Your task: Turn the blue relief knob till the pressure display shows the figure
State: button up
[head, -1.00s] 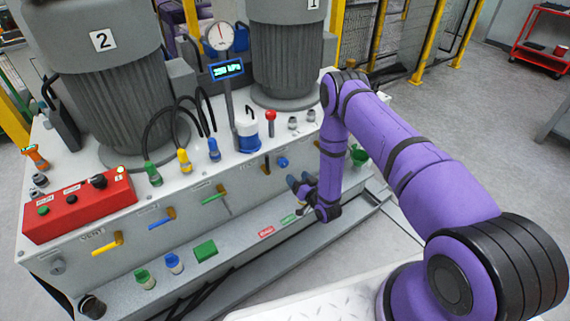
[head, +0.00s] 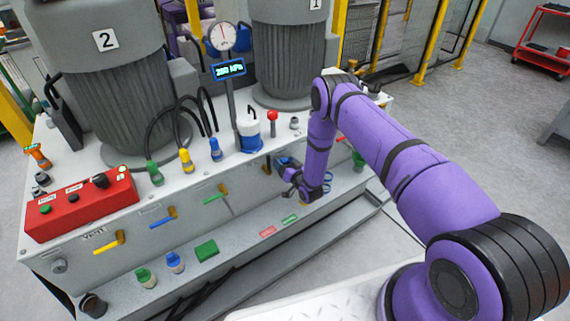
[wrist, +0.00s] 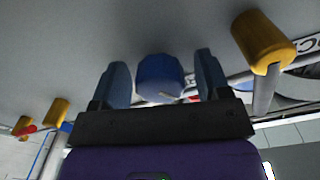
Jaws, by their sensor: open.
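The blue relief knob (wrist: 159,77) sticks out from the grey front panel. In the wrist view it stands between the two spread fingers of my gripper (wrist: 161,80), with a gap showing on either side. In the head view my gripper (head: 287,171) is at the panel, below the white and blue canister, and largely covers the knob. The gripper is open. The pressure display (head: 229,69) is a small blue-lit screen on a post under a round dial gauge (head: 222,36). It shows a figure in MPa, too small to read surely.
Yellow (head: 109,243), blue (head: 163,218) and green (head: 216,194) lever handles stick out from the panel to the left. A red control box (head: 80,204) sits on the bench top. Yellow handles (wrist: 262,42) flank the gripper in the wrist view.

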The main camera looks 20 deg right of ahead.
jog(key=c, duration=0.9)
jog(key=shift+c, duration=0.2)
jog(key=shift+n, duration=0.4)
jog(key=o, duration=0.9)
jog(key=shift+o, duration=0.2)
jog(key=shift+s, duration=0.15)
jog(key=v, duration=1)
jog(key=shift+s, duration=0.25)
